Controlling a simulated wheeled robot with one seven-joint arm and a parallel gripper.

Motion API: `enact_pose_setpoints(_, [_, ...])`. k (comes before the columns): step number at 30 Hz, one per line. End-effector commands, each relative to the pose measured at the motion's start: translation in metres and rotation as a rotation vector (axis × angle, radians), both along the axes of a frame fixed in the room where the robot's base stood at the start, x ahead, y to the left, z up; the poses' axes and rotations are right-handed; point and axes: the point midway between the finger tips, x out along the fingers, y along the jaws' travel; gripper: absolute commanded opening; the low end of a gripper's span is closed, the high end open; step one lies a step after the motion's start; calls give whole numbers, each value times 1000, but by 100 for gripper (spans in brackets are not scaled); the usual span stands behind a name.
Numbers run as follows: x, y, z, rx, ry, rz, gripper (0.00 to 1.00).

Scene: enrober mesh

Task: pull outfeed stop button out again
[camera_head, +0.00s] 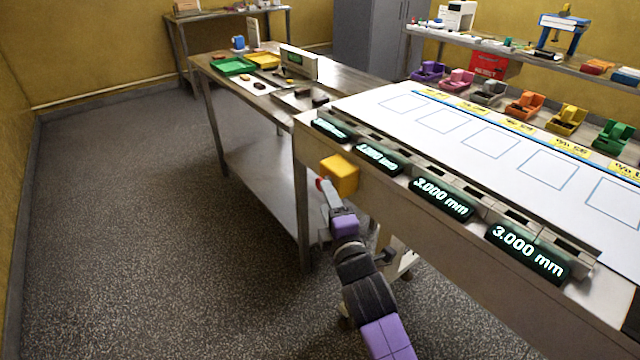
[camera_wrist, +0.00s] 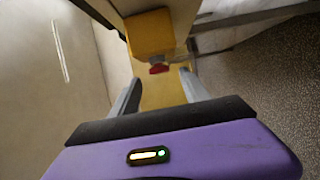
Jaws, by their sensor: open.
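The outfeed stop is a yellow box (camera_head: 341,175) on the near left end of the machine's front side. Its red button (camera_wrist: 158,68) shows in the wrist view, facing my gripper below the yellow box (camera_wrist: 150,35). In the head view only a bit of red (camera_head: 319,184) shows at the box's left. My gripper (camera_wrist: 158,90) is open, with one finger on each side of the button's line. The fingertips seem near the button; I cannot tell whether they touch it. My gripper (camera_head: 325,190) also shows in the head view, beside the box's lower left.
The machine (camera_head: 450,215) carries several green displays reading 3.000 mm along its edge. A steel table (camera_head: 225,85) with a green tray (camera_head: 234,66) and a yellow tray (camera_head: 263,61) stands behind. Colored holders line the back right. The floor at left is clear.

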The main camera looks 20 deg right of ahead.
Motion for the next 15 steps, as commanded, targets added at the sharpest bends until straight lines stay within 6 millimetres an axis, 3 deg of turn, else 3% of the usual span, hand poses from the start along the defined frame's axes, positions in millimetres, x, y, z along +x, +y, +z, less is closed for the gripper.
enact_pose_setpoints(9, [48,-4,1,3,-2,-1,54])
enact_pose_setpoints(15, [62,-5,1,3,-3,0,54])
